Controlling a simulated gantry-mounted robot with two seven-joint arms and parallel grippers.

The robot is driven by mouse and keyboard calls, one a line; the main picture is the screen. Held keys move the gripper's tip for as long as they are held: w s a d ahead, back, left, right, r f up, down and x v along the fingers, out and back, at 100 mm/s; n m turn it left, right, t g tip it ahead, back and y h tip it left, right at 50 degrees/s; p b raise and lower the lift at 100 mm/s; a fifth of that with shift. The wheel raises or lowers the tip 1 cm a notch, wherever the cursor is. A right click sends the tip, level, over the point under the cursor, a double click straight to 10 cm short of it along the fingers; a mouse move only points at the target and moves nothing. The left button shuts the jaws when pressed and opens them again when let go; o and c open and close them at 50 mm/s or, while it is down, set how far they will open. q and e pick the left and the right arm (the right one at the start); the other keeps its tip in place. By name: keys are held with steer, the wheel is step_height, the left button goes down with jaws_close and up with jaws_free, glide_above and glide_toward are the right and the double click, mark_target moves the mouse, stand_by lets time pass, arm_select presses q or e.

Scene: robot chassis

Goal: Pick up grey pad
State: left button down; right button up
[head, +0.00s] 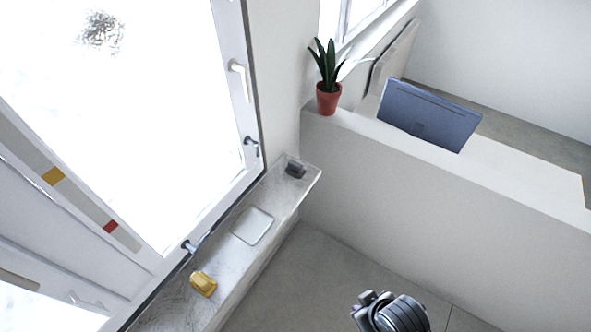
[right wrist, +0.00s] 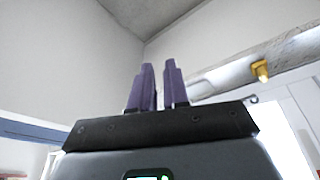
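A flat, light grey square pad (head: 253,226) lies on the middle of the marble window sill (head: 225,262) in the head view. My right gripper shows in the right wrist view, with two purple fingers (right wrist: 159,70) pointing up and a narrow gap between them. Nothing is held between the fingers. It is well away from the sill. A dark round arm part of mine (head: 390,313) shows at the bottom edge of the head view. My left gripper is in neither view.
A yellow object (head: 203,284) stands at the sill's near end; a yellow object (right wrist: 261,70) also shows in the right wrist view. A small dark grey block (head: 295,170) sits at the far end. A window (head: 250,150) borders the sill. A half wall holds a potted plant (head: 328,98).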

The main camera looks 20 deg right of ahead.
steer(key=o, duration=0.8)
